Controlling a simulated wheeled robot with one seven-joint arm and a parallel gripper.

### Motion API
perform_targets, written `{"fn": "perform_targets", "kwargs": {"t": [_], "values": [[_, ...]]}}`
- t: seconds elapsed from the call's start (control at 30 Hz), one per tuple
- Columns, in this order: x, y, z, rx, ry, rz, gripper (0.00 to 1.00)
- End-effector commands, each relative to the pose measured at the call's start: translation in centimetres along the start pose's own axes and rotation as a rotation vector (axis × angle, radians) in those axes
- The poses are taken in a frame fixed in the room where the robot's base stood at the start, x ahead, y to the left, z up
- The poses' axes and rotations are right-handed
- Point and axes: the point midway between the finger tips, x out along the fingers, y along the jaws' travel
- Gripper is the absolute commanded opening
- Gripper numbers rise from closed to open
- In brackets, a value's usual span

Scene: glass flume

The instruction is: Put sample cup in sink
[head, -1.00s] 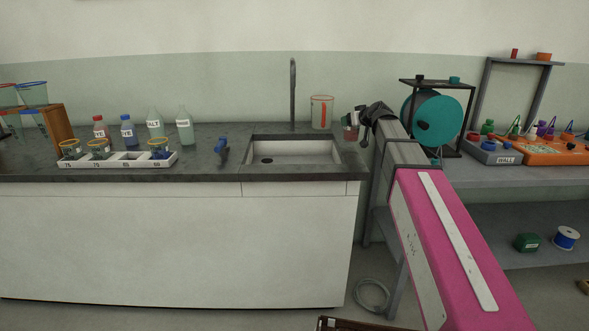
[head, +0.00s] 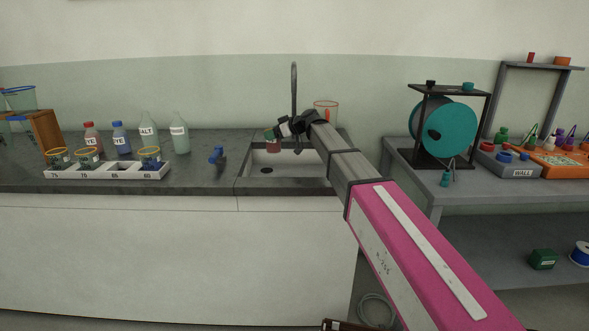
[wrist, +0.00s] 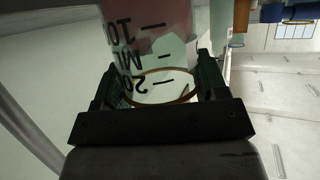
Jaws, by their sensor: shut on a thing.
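In the wrist view the cup (wrist: 150,35) is clear with black markings and pinkish contents, and sits between the fingers of my gripper (wrist: 155,90). The gripper is shut on it. The sink (head: 287,183) is a pale rectangular basin with a dark drain, set into the dark counter. The cup appears above the back part of the basin. Its exact height over the basin floor is hard to tell.
A grey tap (head: 294,90) rises behind the sink. A clear beaker with red marks (head: 328,110) stands behind my arm. A blue-handled item (head: 216,155) lies left of the sink. A white rack (head: 110,171) with several cups and bottles behind it is further left.

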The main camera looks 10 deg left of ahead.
Motion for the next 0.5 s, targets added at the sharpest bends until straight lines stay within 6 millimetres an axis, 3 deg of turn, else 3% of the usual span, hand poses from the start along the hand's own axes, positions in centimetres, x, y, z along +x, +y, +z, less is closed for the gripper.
{"fn": "perform_targets", "kwargs": {"t": [0.3, 0.5], "values": [[-4.6, -1.1, 6.2, 0.003, -0.001, 0.003, 0.43], [-6.3, -1.3, 8.4, 0.002, -0.001, 0.002, 0.43]]}}
